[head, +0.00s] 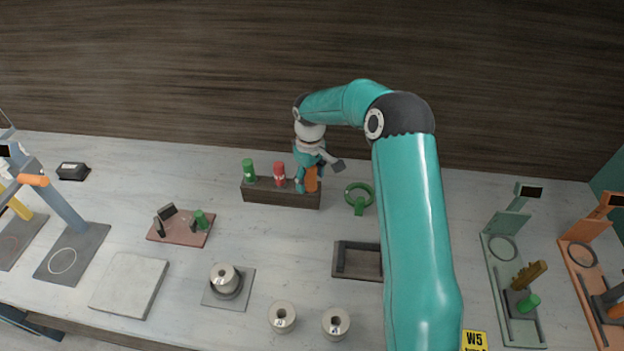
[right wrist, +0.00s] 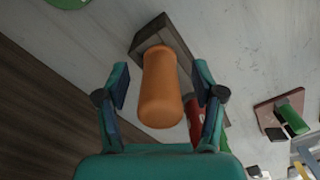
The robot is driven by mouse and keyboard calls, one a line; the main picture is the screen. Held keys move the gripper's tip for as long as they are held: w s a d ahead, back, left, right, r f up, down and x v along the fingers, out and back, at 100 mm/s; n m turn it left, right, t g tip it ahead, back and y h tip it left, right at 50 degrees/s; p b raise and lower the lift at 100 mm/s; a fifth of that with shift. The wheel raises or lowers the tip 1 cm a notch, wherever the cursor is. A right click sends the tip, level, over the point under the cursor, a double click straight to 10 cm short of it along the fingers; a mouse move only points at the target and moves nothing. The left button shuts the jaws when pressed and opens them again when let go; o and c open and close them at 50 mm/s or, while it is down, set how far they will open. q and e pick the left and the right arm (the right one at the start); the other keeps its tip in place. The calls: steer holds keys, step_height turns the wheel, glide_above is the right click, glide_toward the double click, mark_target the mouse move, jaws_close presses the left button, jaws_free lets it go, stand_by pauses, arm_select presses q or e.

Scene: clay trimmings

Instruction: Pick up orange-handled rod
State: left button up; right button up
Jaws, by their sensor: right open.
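The orange-handled rod stands in the right end of a dark rack (head: 262,194); its orange handle (head: 311,181) sticks up and the shaft is hidden. My right gripper (head: 318,174) is over that end of the rack. In the right wrist view, the orange handle (right wrist: 161,92) lies between the two open fingers (right wrist: 161,88), with a gap visible on each side. The rack also shows behind the handle (right wrist: 148,36). My left gripper is not in view.
A red handle (head: 279,172) and a green handle (head: 249,170) stand in the same rack, left of the orange one. A green ring (head: 359,194) lies to the right. A dark open tray (head: 338,262) is nearer the front. The wooden wall (head: 200,75) rises behind.

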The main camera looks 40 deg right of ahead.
steer(key=shift+f, duration=0.45)
steer(key=shift+c, duration=0.2)
jaws_close()
steer(key=shift+r, duration=0.15)
